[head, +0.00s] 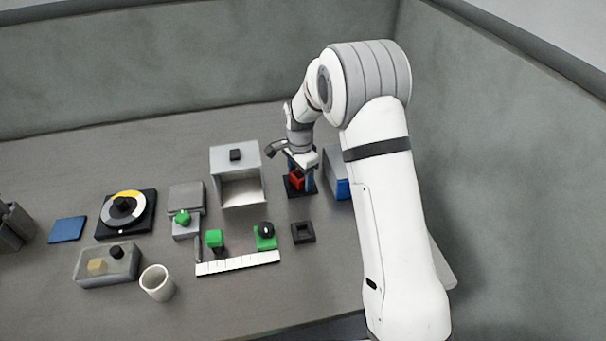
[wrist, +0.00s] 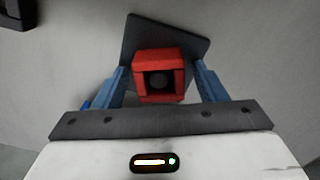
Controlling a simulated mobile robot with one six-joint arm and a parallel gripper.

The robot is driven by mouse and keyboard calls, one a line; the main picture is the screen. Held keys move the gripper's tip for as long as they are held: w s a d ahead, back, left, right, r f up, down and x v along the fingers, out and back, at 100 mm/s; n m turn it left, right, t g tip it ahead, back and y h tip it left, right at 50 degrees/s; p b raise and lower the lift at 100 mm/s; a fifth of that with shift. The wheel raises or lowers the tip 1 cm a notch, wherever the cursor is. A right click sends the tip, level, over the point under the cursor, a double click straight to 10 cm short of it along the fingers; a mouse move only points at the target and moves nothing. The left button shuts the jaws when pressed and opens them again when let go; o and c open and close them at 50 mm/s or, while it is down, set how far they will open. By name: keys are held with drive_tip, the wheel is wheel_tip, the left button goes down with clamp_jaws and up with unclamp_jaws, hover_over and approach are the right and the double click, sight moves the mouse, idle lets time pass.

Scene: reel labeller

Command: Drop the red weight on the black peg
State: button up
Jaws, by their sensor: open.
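The red weight (wrist: 141,85) is a square block with a square opening. In the wrist view the round dark top of the black peg (wrist: 159,82) shows inside that opening, so the weight sits around the peg. Below is the peg's dark square base plate (wrist: 172,33). How far down the weight sits is hard to tell. My gripper (wrist: 161,75) is open, its blue fingers on both sides of the weight with a gap to each. In the head view the red weight (head: 297,180) shows between the fingers, above the base plate (head: 291,191).
A grey open-front box (head: 238,160) stands left of the peg, and a grey and blue block (head: 338,180) stands close on the right, partly behind my arm. A black square ring (head: 303,232) lies in front. A white cup (head: 157,283) stands front left.

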drive_tip(key=shift+r, duration=0.1)
wheel_tip(320, 180, up, 12)
drive_tip(key=s+d+r+n+t, duration=0.1)
drive_tip(key=s+d+r+n, duration=0.25)
drive_tip(key=s, duration=0.35)
drive_tip(key=s+d+r+n, duration=0.2)
drive_tip(key=s+d+r, duration=0.3)
drive_tip(key=s, duration=0.2)
drive_tip(key=s+d+n+t, duration=0.1)
drive_tip(key=s+d+n, duration=0.1)
drive_tip(key=s, duration=0.6)
drive_tip(key=s+d+f+n+t, duration=0.1)
drive_tip(key=s+d+n, duration=0.2)
drive_tip(key=s, duration=0.6)
drive_tip(key=shift+d+f+n+b, duration=0.2)
drive_tip(key=shift+d+n+b, duration=0.1)
drive_tip(key=shift+n+b, duration=0.1)
drive_tip(key=shift+c, duration=0.4)
